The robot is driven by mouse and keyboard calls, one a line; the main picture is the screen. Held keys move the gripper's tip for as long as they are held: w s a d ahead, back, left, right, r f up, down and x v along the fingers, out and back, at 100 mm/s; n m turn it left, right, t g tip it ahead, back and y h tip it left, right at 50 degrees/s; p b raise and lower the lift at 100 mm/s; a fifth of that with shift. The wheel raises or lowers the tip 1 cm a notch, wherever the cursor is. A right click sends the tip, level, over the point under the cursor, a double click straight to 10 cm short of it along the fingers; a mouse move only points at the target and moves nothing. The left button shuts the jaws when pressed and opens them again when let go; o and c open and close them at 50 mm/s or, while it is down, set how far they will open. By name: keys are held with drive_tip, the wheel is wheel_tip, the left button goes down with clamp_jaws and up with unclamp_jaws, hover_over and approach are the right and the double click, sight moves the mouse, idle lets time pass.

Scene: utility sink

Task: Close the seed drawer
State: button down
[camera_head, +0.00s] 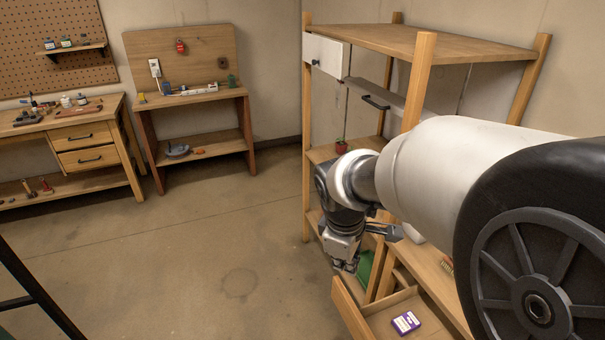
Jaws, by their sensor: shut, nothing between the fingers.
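A wooden drawer (352,312) stands open low on the shelving unit, at the bottom right of the view. I take it to be the seed drawer. A small purple and white packet (405,322) lies inside it. The lower edge of the picture cuts the drawer off, so its full extent is hidden. My gripper (396,233) is shut and empty. It is above the drawer, apart from it as far as I can see, and partly overlaps a shelf post. My arm hides much of the right side of the unit.
A red potted plant (341,146) sits on a middle shelf. Something green (364,268) shows behind the drawer. Open floor (210,250) lies to the left.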

drive_tip(key=w+a+f+n+g, duration=0.1)
drive_tip(key=w+a+f+n, duration=0.15)
drive_tip(key=f, duration=0.55)
drive_tip(key=w+a+f+n+h+b, duration=0.1)
drive_tip(key=w+f+n, duration=0.3)
drive_tip(key=f, duration=0.4)
drive_tip(key=w+a+f+n+g, duration=0.15)
drive_tip(key=w+f+n, duration=0.25)
drive_tip(key=f, duration=0.4)
drive_tip(key=w+d+f+b, duration=0.1)
drive_tip(key=d+f+b, duration=0.4)
drive_tip(key=f, duration=0.4)
drive_tip(key=shift+w+d+f+t, duration=0.2)
drive_tip(key=shift+d+f+t, duration=0.05)
drive_tip(key=shift+f+t, duration=0.2)
